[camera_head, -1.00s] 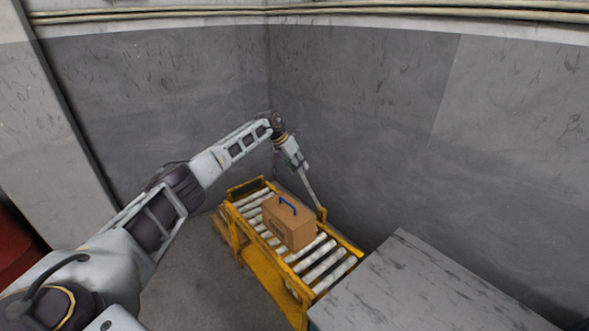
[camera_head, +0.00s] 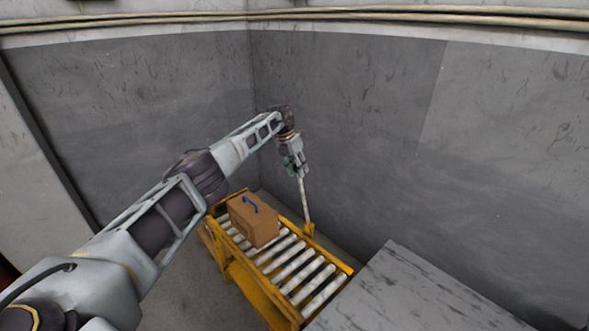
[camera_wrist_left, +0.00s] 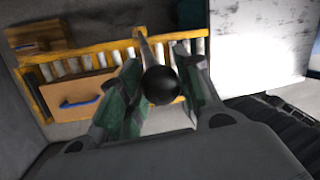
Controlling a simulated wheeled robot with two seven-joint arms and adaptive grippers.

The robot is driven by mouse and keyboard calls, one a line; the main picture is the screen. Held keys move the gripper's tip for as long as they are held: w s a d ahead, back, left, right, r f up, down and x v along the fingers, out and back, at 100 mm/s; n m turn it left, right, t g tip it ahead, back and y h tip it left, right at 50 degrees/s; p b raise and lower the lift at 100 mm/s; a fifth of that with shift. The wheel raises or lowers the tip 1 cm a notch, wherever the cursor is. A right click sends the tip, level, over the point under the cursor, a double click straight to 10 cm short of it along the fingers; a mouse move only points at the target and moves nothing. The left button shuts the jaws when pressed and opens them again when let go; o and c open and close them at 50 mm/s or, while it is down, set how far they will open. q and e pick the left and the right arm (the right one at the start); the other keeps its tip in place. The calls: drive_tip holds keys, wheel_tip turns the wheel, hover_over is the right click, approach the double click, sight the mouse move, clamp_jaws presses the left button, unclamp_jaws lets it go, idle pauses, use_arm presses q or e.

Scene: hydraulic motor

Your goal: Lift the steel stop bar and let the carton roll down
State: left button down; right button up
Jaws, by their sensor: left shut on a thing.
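The steel stop bar (camera_head: 304,200) shows as a pale, slender rod, nearly upright, rising from a yellow bracket on the roller conveyor's far side. My left gripper (camera_head: 297,168) is shut on its upper end from above. In the left wrist view the bar (camera_wrist_left: 145,53) runs between the gripper's green-padded fingers (camera_wrist_left: 158,66), with a black ball knob (camera_wrist_left: 160,85) at its end. The brown carton (camera_head: 252,222), with a blue handle, sits on the rollers at the conveyor's left end; it also shows in the left wrist view (camera_wrist_left: 82,94). My right gripper is out of view.
The yellow-framed conveyor (camera_head: 262,293) has several bare pale rollers (camera_head: 305,280) to the right of the carton. A grey block-like surface (camera_head: 415,295) stands close to its right end. Grey walls (camera_head: 350,130) close in behind. Bare floor (camera_head: 195,300) lies left of the conveyor.

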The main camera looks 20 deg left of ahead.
use_arm(q)
drive_tip(key=shift+w+d+r, duration=0.1)
drive_tip(key=shift+w+r, duration=0.25)
idle(0.3)
drive_tip(key=c, duration=1.3)
unclamp_jaws()
drive_tip(key=shift+d, duration=0.1)
drive_tip(key=o, duration=0.3)
drive_tip(key=shift+w+f, duration=0.2)
drive_tip(key=shift+f, duration=0.1)
drive_tip(key=shift+o, duration=0.2)
drive_tip(key=shift+s+r, duration=0.15)
drive_tip(key=shift+s, duration=0.05)
drive_tip(key=w+v, duration=0.1)
drive_tip(key=v, duration=1)
drive_tip(key=shift+s+r, duration=0.3)
drive_tip(key=shift+r, duration=0.1)
